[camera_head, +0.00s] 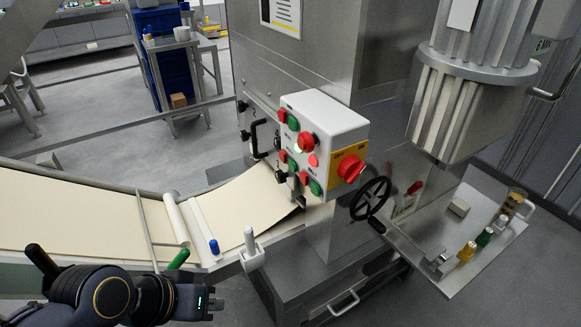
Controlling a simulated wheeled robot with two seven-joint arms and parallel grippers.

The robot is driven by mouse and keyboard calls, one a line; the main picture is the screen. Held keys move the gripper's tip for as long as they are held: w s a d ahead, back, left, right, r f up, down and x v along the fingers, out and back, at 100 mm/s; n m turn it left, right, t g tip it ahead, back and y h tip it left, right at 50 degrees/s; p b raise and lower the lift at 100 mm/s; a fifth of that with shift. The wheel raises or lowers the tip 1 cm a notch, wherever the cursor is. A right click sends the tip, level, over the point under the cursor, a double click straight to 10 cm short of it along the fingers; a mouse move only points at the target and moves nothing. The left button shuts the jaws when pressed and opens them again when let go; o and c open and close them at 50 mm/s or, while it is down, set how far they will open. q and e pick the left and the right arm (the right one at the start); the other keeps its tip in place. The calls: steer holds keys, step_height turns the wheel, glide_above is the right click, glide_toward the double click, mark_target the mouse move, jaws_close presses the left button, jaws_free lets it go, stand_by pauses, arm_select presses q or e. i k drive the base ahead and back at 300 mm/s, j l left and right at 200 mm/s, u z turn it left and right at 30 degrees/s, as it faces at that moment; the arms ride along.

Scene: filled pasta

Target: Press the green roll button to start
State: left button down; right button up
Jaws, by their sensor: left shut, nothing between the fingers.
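The white control box (325,118) on the steel machine carries several red and green push buttons. One green button (292,123) sits in its upper row, another green button (292,163) in the middle, and a third green button (315,187) at the lower edge. Their labels are too small to read, so I cannot tell which is the roll button. My left gripper (214,303) is at the bottom left, below the conveyor's edge and well apart from the box. It is shut and empty. My right gripper is out of view.
A red knob on a yellow plate (348,168) is on the box's right side. A pale dough sheet (90,215) runs along the conveyor into the machine. A black handwheel (370,198) and a steel side tray (455,225) stand right. A white handle (251,245) projects near the conveyor's front edge.

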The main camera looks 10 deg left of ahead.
mark_target(292, 165)
steer(key=i+j+u, duration=0.1)
steer(key=j+u, duration=0.3)
steer(key=i+j+u, duration=0.1)
steer(key=u, duration=0.35)
steer(key=j, duration=0.05)
